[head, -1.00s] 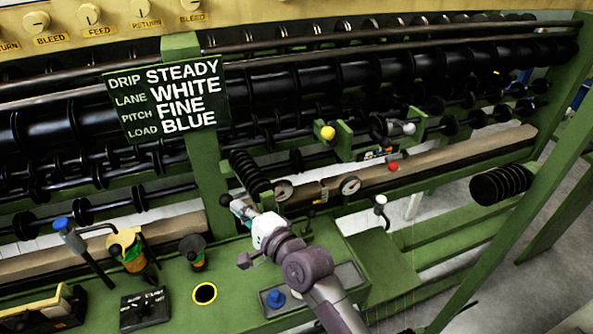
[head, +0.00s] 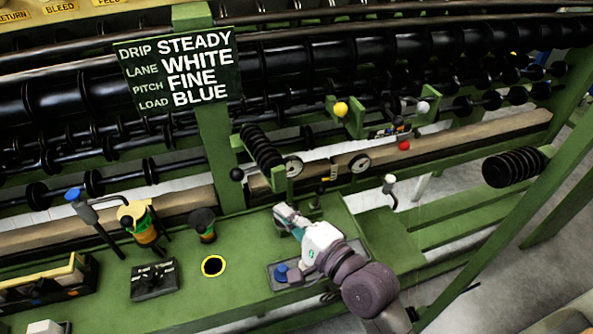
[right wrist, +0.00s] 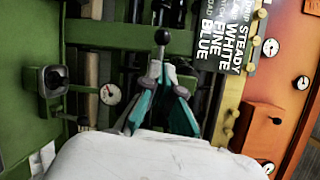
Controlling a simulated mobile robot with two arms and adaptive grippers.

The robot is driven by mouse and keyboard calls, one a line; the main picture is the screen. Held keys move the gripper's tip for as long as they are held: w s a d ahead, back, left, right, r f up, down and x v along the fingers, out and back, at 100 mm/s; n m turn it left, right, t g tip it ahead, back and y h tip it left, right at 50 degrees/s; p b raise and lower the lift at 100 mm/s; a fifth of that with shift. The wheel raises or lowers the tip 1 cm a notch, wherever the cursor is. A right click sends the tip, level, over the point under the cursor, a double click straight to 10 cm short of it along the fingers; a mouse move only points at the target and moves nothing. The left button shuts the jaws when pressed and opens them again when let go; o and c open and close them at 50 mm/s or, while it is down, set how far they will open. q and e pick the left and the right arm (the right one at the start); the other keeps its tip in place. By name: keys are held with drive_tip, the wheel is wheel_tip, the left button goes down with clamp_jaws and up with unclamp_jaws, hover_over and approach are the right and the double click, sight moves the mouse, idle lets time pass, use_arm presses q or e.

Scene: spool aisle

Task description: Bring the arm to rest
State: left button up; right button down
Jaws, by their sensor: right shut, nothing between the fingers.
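My right gripper (head: 285,212) is in the lower middle of the head view, over the green bench (head: 235,260) and close to the tray with the blue knob (head: 280,272). Its teal fingers also show in the right wrist view (right wrist: 163,88), closed together at the tips with nothing held. In that view a black ball-topped lever (right wrist: 162,38) appears beyond the tips; I cannot tell the gap. My left gripper is not in view.
A sign (head: 180,80) stands at the upper left. Two gauges (head: 360,163), a white-knobbed lever (head: 389,185) and a black spool (head: 515,167) lie rightward.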

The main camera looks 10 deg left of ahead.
drive_tip(key=s+d+f+n+g+h, duration=0.35)
drive_tip(key=s+d+f, duration=0.3)
drive_tip(key=d, duration=0.35)
drive_tip(key=s+d+f+n+g+h, duration=0.2)
drive_tip(key=s+d+f+n+h, duration=0.4)
drive_tip(key=d, duration=0.4)
drive_tip(key=s+d+f+n+g+h, duration=0.2)
drive_tip(key=s+d+f+n+h, duration=0.15)
drive_tip(key=s+d, duration=0.55)
wheel_tip(320, 180, down, 28)
drive_tip(key=g+b, duration=0.1)
drive_tip(key=b, duration=0.2)
drive_tip(key=s+d+f+b, duration=0.1)
drive_tip(key=s+f, duration=0.7)
drive_tip(key=f, duration=0.2)
drive_tip(key=s+d+f+g+b, duration=0.1)
drive_tip(key=s+d+f, duration=0.1)
drive_tip(key=s+f, duration=0.6)
drive_tip(key=shift+s+d+f+m+h, duration=0.25)
drive_tip(key=shift+s+f+m+h, duration=0.1)
drive_tip(key=shift+f, duration=0.5)
drive_tip(key=shift+g, duration=0.25)
